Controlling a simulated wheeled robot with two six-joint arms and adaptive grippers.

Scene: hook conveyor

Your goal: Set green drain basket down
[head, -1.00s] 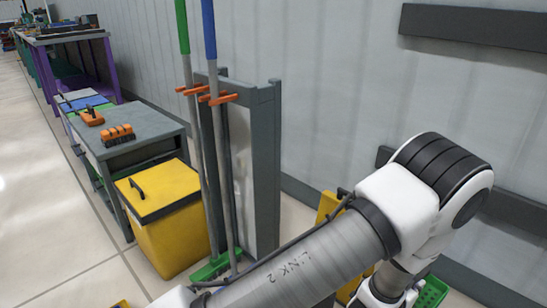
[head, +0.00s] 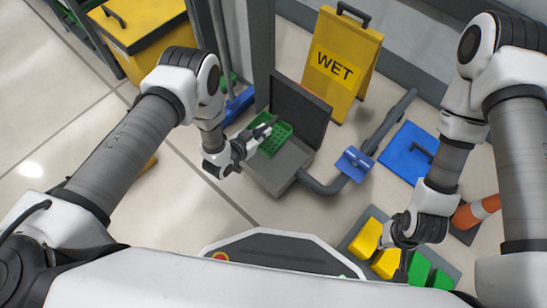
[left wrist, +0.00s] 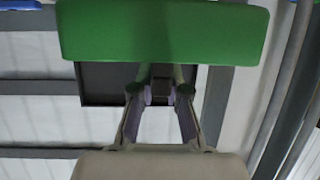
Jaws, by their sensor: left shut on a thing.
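The green drain basket (head: 276,138) is at the grey open box (head: 280,175), near its raised dark lid. My left gripper (head: 262,130) is shut on the basket at its left side. In the left wrist view, the basket (left wrist: 165,32) spans the top of the picture as a plain green face, with the fingers of my left gripper (left wrist: 160,82) closed at its lower edge. I cannot tell whether the basket touches the box floor. My right gripper (head: 385,242) is at the lower right, beside yellow blocks, and its fingers are too small to read.
A grey pipe with a blue valve handle (head: 355,163) runs right from the box. A yellow WET sign (head: 340,65) stands behind. A blue flat piece (head: 407,152), an orange cone (head: 476,211) and a tray with yellow and green blocks (head: 366,238) lie to the right.

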